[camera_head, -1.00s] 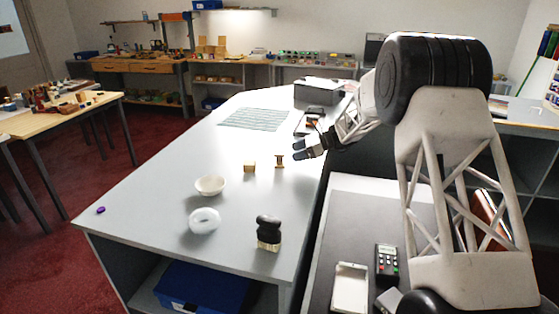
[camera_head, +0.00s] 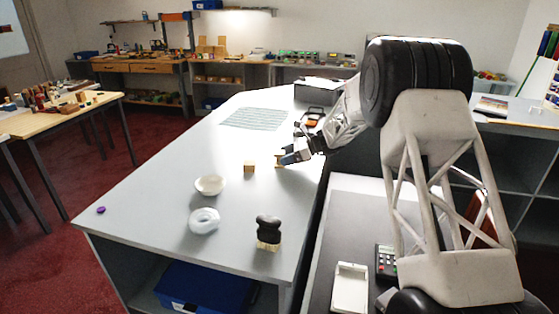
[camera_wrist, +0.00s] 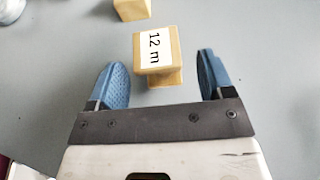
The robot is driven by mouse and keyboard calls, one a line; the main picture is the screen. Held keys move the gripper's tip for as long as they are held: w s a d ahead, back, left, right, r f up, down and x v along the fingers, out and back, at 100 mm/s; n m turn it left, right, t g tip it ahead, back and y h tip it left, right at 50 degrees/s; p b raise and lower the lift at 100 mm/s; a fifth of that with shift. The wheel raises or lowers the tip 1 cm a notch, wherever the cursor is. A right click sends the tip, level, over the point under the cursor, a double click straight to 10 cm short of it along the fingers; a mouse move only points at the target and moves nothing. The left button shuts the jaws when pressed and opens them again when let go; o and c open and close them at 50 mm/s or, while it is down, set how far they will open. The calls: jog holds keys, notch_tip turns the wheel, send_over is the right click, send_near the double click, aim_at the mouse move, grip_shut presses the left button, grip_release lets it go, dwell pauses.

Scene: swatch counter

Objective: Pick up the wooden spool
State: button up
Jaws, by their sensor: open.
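The wooden spool (camera_wrist: 158,57) is pale wood with a white label reading "12 m" in the wrist view. It lies ahead of and between the two blue fingers of my gripper (camera_wrist: 162,66). The fingers are apart, with a gap on each side of the spool. In the head view, my gripper (camera_head: 287,158) is at the spool (camera_head: 278,161), which is partly hidden behind it, on the grey counter (camera_head: 230,225).
A wooden block (camera_head: 249,166) stands just left of the spool. A white bowl (camera_head: 210,185), a translucent ring (camera_head: 204,220) and a black-knobbed brush (camera_head: 268,230) stand nearer. A striped mat (camera_head: 255,119) lies farther back.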

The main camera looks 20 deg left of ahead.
aim_at(279, 153)
jog(key=shift+x, duration=1.45)
jog(key=c, duration=1)
jog(key=shift+r, duration=0.15)
jog(key=shift+r, duration=1.4)
jog(key=shift+s+d+r, duration=0.15)
jog(key=shift+s+r, duration=0.1)
jog(key=s+d, duration=0.2)
jog(key=s, duration=0.2)
jog(key=s+d+r, duration=0.1)
jog(key=s+d, duration=0.1)
jog(key=s, duration=0.3)
jog(key=s+d, duration=0.2)
jog(key=s, duration=0.3)
jog(key=shift+d+r, duration=0.2)
jog(key=shift+d, duration=0.15)
